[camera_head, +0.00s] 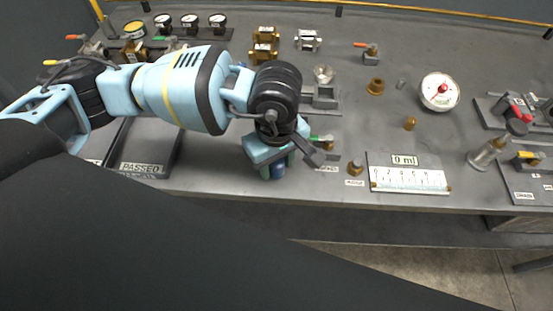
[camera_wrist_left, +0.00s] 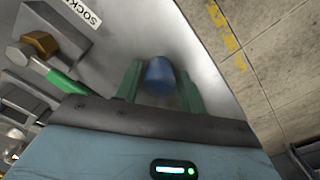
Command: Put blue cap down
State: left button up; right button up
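The blue cap (camera_wrist_left: 158,76) sits between the two green fingers of my left gripper (camera_wrist_left: 159,84) in the left wrist view. The fingers lie close against both its sides, so the gripper looks shut on it. In the head view my left gripper (camera_head: 277,168) points down at the front edge of the grey bench (camera_head: 225,180), with a little of the blue cap (camera_head: 278,171) showing below it. Whether the cap touches the bench top is hidden. My right gripper is not in view.
A socket with a green-handled valve (camera_wrist_left: 64,80) lies beside the gripper. A PASSED tray (camera_head: 150,150) is to the left, a 0 ml scale plate (camera_head: 408,175) to the right. The floor (camera_head: 440,265) lies beyond the bench edge.

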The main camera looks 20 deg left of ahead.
pick_arm(q)
jog(key=shift+o, duration=1.1)
jog(key=shift+r, duration=0.55)
notch_tip(320, 180, up, 11)
jog(key=shift+r, duration=0.2)
